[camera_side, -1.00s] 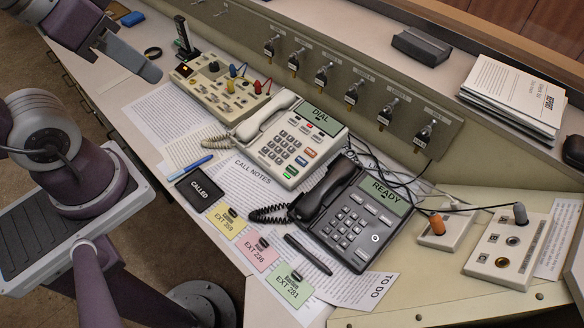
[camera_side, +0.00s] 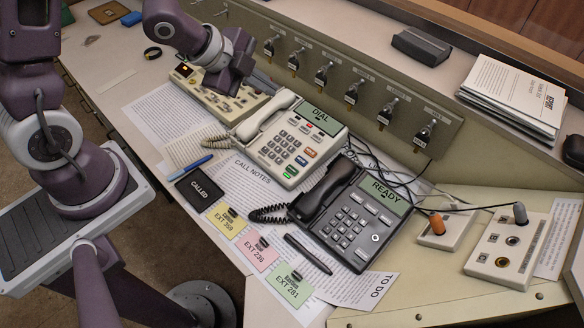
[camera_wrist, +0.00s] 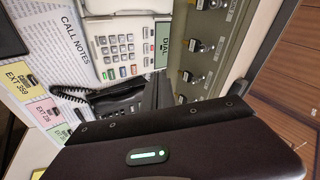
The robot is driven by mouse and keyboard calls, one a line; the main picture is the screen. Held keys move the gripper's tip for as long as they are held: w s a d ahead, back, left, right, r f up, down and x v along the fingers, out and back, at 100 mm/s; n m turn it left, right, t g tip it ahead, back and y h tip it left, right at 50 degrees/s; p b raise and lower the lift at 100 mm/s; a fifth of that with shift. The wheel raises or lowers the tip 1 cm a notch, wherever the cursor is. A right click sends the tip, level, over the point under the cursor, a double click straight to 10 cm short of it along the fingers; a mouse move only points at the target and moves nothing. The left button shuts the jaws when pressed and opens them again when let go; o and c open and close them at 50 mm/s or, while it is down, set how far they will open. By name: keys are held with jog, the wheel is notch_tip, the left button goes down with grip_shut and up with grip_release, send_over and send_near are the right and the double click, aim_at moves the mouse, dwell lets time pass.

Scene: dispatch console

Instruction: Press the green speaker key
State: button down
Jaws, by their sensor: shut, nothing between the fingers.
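The cream desk phone (camera_side: 268,158) with a DIAL screen stands mid-desk, its handset on its left side. Along its right edge are a red, a blue and a green key (camera_side: 291,171), the green one nearest the front. The phone also shows in the wrist view (camera_wrist: 125,28), where the green key (camera_wrist: 110,74) is small. My gripper (camera_side: 224,84) is shut and empty. It hangs above the switch box behind and left of the phone, apart from the keys. Its fingertips are hard to make out in the side view.
A black phone (camera_side: 368,232) reading READY stands right of the cream one. The switch box (camera_side: 250,103) lies partly hidden under my arm. A panel of toggle switches (camera_side: 345,80) rises behind. Papers, EXT cards and a pen (camera_side: 308,254) lie in front.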

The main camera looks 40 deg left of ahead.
aim_at(292, 170)
jog(key=s+d+f+m+h, duration=0.3)
jog(key=d+f+m+h, duration=0.2)
jog(key=d+f, duration=0.2)
jog(key=shift+s+d+h, duration=0.2)
jog(key=shift+s+h, duration=0.05)
jog(key=shift+h, duration=0.05)
jog(key=shift+f, duration=0.15)
jog(key=shift+g, duration=0.3)
jog(key=shift+w+f, duration=0.25)
jog(key=shift+f, duration=1.2)
jog(key=shift+w+f, duration=0.2)
jog(key=shift+f, duration=1.25)
jog(key=shift+w+f, duration=0.25)
jog(key=shift+f, duration=1.2)
jog(key=shift+w+f, duration=0.1)
jog(key=shift+f, duration=0.25)
